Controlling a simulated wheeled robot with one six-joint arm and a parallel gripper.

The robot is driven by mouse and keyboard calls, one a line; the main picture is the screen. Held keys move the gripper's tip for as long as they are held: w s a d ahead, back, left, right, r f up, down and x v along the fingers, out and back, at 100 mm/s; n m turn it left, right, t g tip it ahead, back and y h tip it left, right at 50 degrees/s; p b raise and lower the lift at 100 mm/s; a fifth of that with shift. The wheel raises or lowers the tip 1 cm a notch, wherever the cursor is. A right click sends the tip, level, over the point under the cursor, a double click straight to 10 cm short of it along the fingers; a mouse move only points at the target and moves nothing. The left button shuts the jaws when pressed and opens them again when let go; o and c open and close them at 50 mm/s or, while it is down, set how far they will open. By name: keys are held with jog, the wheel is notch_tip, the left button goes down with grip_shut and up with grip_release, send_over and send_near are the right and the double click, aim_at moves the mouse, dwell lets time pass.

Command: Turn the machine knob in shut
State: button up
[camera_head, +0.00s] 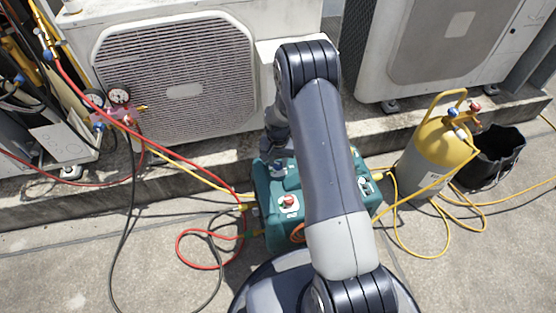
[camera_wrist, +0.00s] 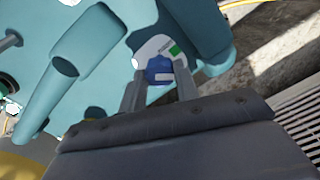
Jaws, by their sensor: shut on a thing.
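The teal machine (camera_head: 283,236) stands on the ground in front of the concrete ledge, partly hidden by my arm in the head view. In the wrist view its teal casing and handle (camera_wrist: 84,55) fill the upper left. A blue knob (camera_wrist: 159,68) sits on a white label patch with a green mark beside it. My gripper (camera_wrist: 158,84) is shut on the blue knob, one finger on each side. A red knob (camera_head: 289,201) shows on the machine's top in the head view.
Red, black and yellow hoses (camera_head: 208,240) loop on the ground left of the machine. A yellow-topped cylinder (camera_head: 437,150) and a black bucket (camera_head: 492,157) stand at right. Gauges (camera_head: 119,96) hang before the left condenser (camera_head: 180,75). The front left ground is mostly clear.

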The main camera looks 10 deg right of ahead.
aim_at(278, 164)
jog(key=m, duration=0.5)
jog(key=shift+m+p, duration=0.3)
jog(key=shift+m, duration=2.1)
jog(key=o, duration=1)
notch_tip(278, 164, up, 11)
jog(key=p, duration=0.4)
jog(key=shift+f, duration=0.1)
jog(key=shift+f, duration=0.1)
